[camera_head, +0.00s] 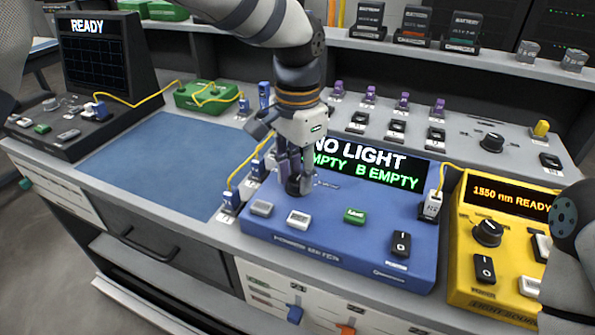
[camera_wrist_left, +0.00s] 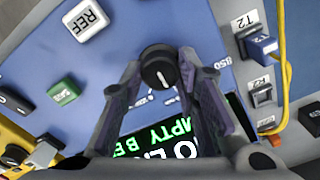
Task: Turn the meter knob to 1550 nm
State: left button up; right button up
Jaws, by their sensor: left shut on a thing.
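The blue power meter (camera_head: 330,225) sits on the bench, its display (camera_head: 375,165) showing "NO LIGHT" and "B EMPTY", partly covered by my arm. Its black round knob (camera_head: 294,187) is at the left of the panel. My left gripper (camera_head: 292,172) comes down from above and is shut on the knob. In the left wrist view the knob (camera_wrist_left: 158,66) sits between the two fingers (camera_wrist_left: 162,75). Its white mark points toward the display side. My right gripper is out of view.
A yellow box (camera_head: 465,262) reading "1550 nm READY" stands right of the meter, near my right arm. A blue mat (camera_head: 150,165) lies clear at left. Grey, white and green buttons (camera_head: 354,216) and a black rocker switch (camera_head: 401,245) line the meter's front.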

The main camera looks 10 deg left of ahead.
aim_at(298, 179)
pick_arm(q)
jog(key=m, duration=0.9)
jog(key=shift+p, duration=0.3)
jog(key=shift+m, duration=0.4)
jog(key=o, duration=1.2)
jog(key=shift+c, duration=0.2)
notch_tip(298, 179, up, 12)
jog(key=shift+f, duration=0.1)
